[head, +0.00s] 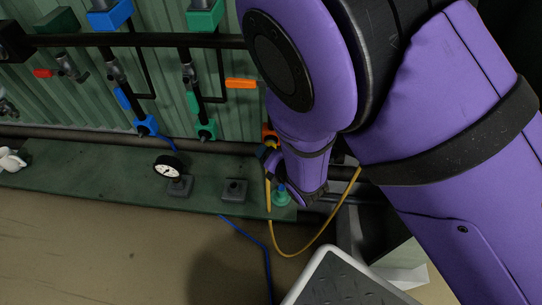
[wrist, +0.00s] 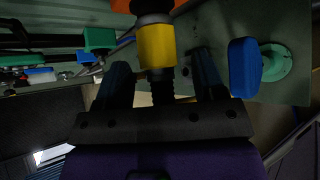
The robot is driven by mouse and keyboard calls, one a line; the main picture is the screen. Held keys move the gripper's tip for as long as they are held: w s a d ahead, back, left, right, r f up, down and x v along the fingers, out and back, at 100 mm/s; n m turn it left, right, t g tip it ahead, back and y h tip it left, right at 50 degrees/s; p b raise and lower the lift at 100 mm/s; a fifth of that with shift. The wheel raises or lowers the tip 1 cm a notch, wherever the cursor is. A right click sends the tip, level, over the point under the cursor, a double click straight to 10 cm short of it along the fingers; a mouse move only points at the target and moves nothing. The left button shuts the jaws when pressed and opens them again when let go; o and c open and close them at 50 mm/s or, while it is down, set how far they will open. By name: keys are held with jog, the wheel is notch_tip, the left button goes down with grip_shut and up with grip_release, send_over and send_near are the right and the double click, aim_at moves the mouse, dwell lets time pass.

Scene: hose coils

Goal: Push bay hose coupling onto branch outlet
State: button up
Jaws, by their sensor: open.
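The orange branch outlet (head: 270,130) hangs at the right end of the pipe rack in the head view, partly behind my arm. In the wrist view, a yellow coupling (wrist: 157,47) stands upright directly under a black fitting (wrist: 151,8), with orange beside it at the top edge. They appear to meet, but I cannot tell whether the coupling is fully seated. My gripper (wrist: 164,75) is open, its dark fingers on either side of the coupling's lower end and black ribbed tail, with gaps visible. In the head view, a yellow hose (head: 300,252) hangs below in a loop.
Blue (head: 146,126) and green (head: 206,130) outlets stand to the left. A gauge (head: 167,167) sits on the green ledge (head: 90,180). In the wrist view, a blue block (wrist: 245,67) by a round green base (wrist: 277,62) lies right of my fingers. A blue hose (head: 262,245) hangs below the ledge.

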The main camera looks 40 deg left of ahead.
jog(key=shift+v, duration=2.15)
